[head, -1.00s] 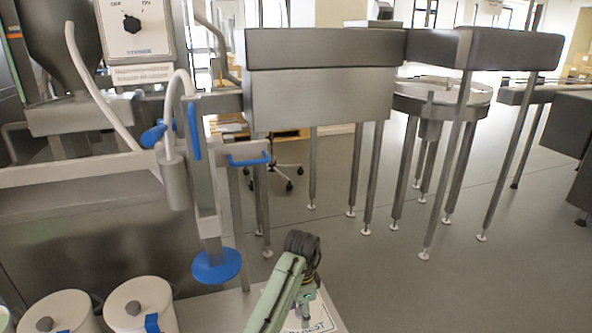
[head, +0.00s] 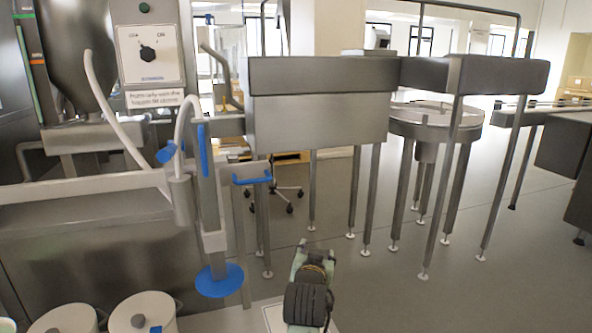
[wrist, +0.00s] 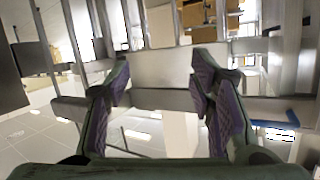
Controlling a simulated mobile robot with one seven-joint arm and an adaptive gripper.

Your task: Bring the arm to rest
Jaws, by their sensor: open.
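My gripper (wrist: 162,95) shows in the wrist view with its two purple-padded fingers spread apart and nothing between them. Beyond the fingers are a grey metal box and metal legs, seen at a tilt. In the head view my arm (head: 310,290) stands at the bottom centre, folded, with a dark joint toward the camera. The fingertips cannot be made out in the head view.
A filling machine with a blue round foot (head: 219,280) stands just left of my arm. White lidded pots (head: 142,312) sit at bottom left. A metal conveyor box (head: 318,105) on legs stands behind. The grey floor (head: 400,305) at right is clear.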

